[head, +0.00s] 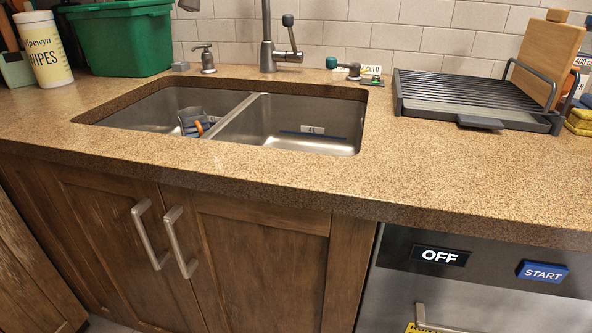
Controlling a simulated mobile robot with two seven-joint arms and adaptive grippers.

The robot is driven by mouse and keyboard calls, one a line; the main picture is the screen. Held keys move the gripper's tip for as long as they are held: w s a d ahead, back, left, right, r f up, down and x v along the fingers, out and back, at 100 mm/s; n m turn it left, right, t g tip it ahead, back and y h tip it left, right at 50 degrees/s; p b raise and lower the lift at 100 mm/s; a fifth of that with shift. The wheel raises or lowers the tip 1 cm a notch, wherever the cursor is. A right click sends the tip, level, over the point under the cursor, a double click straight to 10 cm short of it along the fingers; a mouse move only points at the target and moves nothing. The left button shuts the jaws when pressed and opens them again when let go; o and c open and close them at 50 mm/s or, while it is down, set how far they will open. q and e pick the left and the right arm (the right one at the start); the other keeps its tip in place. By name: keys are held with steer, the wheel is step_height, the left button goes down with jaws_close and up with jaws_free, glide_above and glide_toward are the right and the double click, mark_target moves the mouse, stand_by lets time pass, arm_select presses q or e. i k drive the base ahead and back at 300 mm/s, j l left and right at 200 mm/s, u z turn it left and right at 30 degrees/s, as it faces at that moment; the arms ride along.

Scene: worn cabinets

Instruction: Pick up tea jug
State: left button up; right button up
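No tea jug can be made out in the head view. A small blue-grey item with an orange part (191,122) sits in the left basin of the double sink (248,120); I cannot tell exactly what it is. Neither of my grippers is in view.
The brown speckled counter (420,180) is clear in front of the sink. A dark dish rack (470,98) with a wooden board (548,58) stands at right. A green bin (122,40) and wipes canister (44,50) stand at left. Cabinet handles (180,243) stick out below.

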mark_target(194, 121)
steer(key=i+j, duration=0.1)
steer(key=j, duration=1.3)
steer(key=j+z, duration=0.7)
steer(key=j, duration=0.15)
